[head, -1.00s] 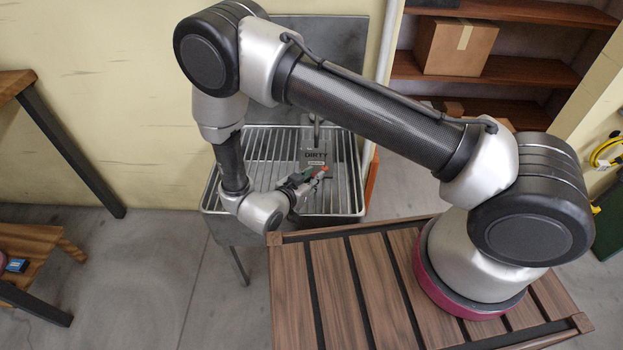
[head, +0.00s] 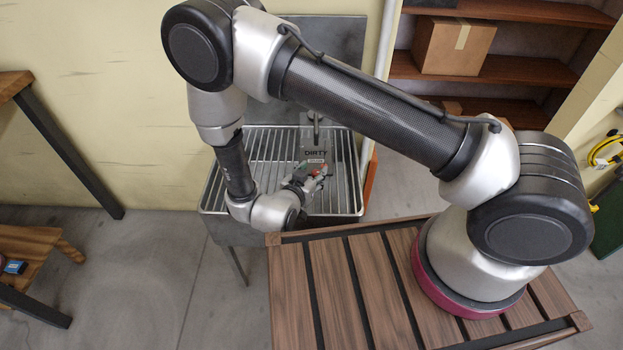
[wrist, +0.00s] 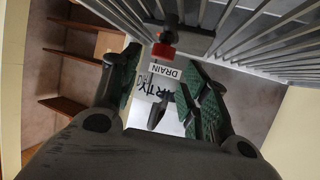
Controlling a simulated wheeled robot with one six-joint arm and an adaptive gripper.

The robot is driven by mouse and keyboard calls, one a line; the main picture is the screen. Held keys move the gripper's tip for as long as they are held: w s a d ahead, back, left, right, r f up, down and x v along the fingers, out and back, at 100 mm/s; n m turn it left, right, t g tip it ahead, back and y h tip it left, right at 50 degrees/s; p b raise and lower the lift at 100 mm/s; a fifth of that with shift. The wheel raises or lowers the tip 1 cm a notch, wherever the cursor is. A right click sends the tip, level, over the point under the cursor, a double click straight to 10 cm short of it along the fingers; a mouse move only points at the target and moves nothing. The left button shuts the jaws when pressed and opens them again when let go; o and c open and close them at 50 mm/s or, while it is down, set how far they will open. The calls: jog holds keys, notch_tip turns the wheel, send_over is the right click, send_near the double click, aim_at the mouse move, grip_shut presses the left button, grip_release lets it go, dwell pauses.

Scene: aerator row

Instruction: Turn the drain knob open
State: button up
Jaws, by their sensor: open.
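The red drain knob (wrist: 163,50) shows in the upper middle of the wrist view, on a dark fitting beside a white DRAIN label (wrist: 165,71). My gripper (wrist: 158,88) is open, with green-padded fingers spread left and right and nothing between the pads. The knob lies beyond the fingertips, apart from both. In the head view my gripper (head: 317,178) is low over the barred rack, in front of the DIRTY plate (head: 315,153). The fingers and wrist partly hide the knob area there, so its exact turn position cannot be told.
The metal rack (head: 270,150) of parallel bars surrounds the work area against the wall. A slatted wooden table (head: 345,290) stands in front. Shelves with a cardboard box (head: 456,47) are at the back right. A grey pointed part (wrist: 158,112) shows between the fingers.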

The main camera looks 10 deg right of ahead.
send_near(316, 142)
jog(key=d+f, duration=0.2)
jog(key=shift+w, duration=0.5)
jog(key=shift+d, duration=0.15)
